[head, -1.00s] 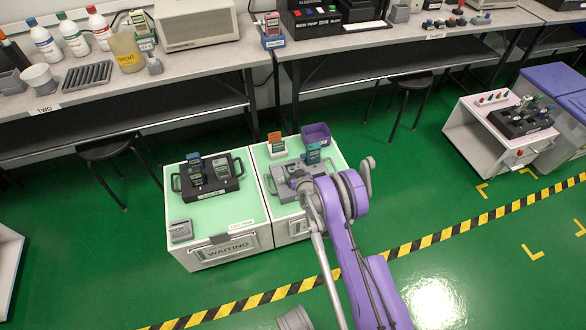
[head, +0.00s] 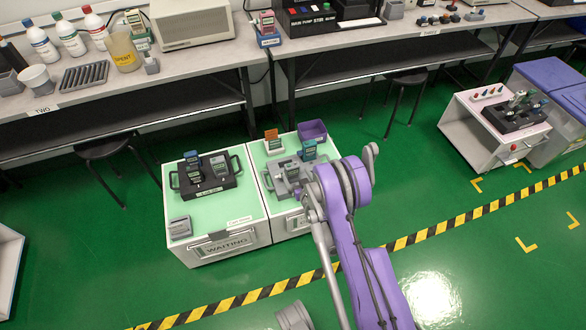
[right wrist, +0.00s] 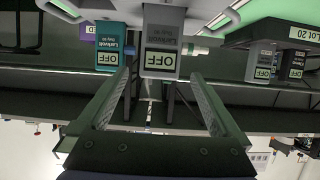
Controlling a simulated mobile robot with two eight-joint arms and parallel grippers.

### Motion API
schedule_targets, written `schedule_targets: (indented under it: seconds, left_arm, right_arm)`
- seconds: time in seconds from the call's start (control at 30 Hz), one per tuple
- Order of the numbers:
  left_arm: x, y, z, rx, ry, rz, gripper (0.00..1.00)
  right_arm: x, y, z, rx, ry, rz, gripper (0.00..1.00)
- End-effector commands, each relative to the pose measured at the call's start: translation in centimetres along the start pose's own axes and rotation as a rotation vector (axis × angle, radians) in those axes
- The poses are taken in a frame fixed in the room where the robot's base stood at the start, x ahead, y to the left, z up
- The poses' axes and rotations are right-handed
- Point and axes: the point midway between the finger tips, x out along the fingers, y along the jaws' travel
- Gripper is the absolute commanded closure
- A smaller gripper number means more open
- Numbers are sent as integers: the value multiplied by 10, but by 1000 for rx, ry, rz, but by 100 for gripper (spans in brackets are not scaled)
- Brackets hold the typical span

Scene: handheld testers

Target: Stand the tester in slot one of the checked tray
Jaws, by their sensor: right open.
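My right gripper (right wrist: 162,78) is open. In the right wrist view, upside down, a grey tester (right wrist: 163,42) marked OFF shows beyond and between its fingertips; I see no clear contact. A blue tester (right wrist: 110,45) stands just left of it. In the head view the grey tray (head: 273,178) is on the right cabinet, with a grey tester (head: 291,169) and a blue tester (head: 308,150) upright at it. Slot numbers cannot be read. My left gripper is not in view.
The black tray (head: 229,183) on the left cabinet holds several testers. A small grey stand (head: 180,227) sits at that cabinet's front left. An orange tester (head: 272,136) and a purple bin (head: 312,130) stand behind the grey tray. The left cabinet's front top is mostly clear.

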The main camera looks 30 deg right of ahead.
Motion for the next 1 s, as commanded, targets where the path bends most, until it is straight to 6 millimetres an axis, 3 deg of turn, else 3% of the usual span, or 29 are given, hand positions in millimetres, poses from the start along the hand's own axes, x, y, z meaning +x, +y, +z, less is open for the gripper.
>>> schedule_targets:
  seconds: [0.27,0.43,0.57,0.8,1.0]
  left_arm:
    - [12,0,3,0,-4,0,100]
    - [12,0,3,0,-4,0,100]
    - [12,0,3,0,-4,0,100]
    - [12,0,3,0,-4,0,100]
    - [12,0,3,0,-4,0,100]
  right_arm:
    - [-28,-3,-2,-1,-7,-5,0]
    - [-42,-28,-33,-11,-71,-51,0]
    - [-70,-59,-64,-25,-163,-104,0]
    - [-149,-103,-101,-58,-344,-175,0]
    - [-232,-122,-108,-90,-496,-203,0]
